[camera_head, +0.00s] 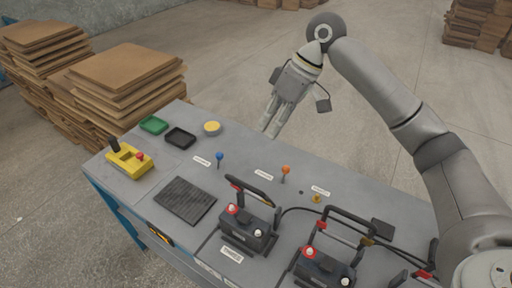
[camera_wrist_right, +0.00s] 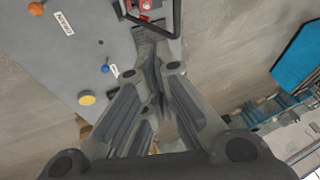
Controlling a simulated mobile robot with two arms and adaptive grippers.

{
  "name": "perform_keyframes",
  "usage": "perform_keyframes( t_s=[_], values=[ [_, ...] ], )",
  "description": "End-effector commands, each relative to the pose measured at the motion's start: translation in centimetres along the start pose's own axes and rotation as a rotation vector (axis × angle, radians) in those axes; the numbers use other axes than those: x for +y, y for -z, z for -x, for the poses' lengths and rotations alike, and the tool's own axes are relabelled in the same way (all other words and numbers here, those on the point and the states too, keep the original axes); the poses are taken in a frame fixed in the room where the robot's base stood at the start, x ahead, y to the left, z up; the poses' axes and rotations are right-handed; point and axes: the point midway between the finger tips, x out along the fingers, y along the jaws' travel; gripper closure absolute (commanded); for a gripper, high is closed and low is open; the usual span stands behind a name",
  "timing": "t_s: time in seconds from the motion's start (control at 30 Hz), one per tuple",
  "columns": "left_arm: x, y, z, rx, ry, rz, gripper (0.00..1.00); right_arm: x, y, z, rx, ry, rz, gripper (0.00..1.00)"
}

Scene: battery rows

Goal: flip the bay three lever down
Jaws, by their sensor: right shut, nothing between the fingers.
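Several small controls stand on the grey bench (camera_head: 190,140): a blue-knobbed lever (camera_head: 219,157), an orange-knobbed lever (camera_head: 286,170) and a small yellow piece (camera_head: 317,198), each beside a white label. I cannot read which is bay three. The blue knob (camera_wrist_right: 105,69) and orange knob (camera_wrist_right: 36,8) also show in the right wrist view. My right gripper (camera_head: 271,129) points down near the bench's far edge, apart from the levers. Its fingers (camera_wrist_right: 150,70) are shut and empty. My left gripper is not in view.
Two black batteries (camera_head: 248,230) (camera_head: 322,268) with raised handles and cables occupy the bench front. A yellow box (camera_head: 130,160), black mat (camera_head: 185,200), green tray (camera_head: 153,125), black tray (camera_head: 180,138) and yellow disc (camera_head: 212,128) lie left. Cardboard stacks (camera_head: 120,75) stand behind.

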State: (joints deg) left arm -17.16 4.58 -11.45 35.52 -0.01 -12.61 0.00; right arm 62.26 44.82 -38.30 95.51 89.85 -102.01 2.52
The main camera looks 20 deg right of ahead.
Motion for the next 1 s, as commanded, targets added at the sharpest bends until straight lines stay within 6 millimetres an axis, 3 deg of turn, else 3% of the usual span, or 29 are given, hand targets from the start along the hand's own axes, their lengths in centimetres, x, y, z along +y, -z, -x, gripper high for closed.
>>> perform_keyframes(
  t_s=[0.47,0.7,1.0],
  values=[
    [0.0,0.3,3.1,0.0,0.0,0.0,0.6,-0.2,0.0,-9.2,-0.004,0.005,-0.001,1.0],
    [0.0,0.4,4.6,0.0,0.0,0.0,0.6,-2.1,-0.7,-11.7,-0.002,0.001,0.001,1.0],
    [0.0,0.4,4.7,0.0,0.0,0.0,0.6,-2.4,-0.9,-12.4,0.0,0.0,0.001,1.0]
  ],
)
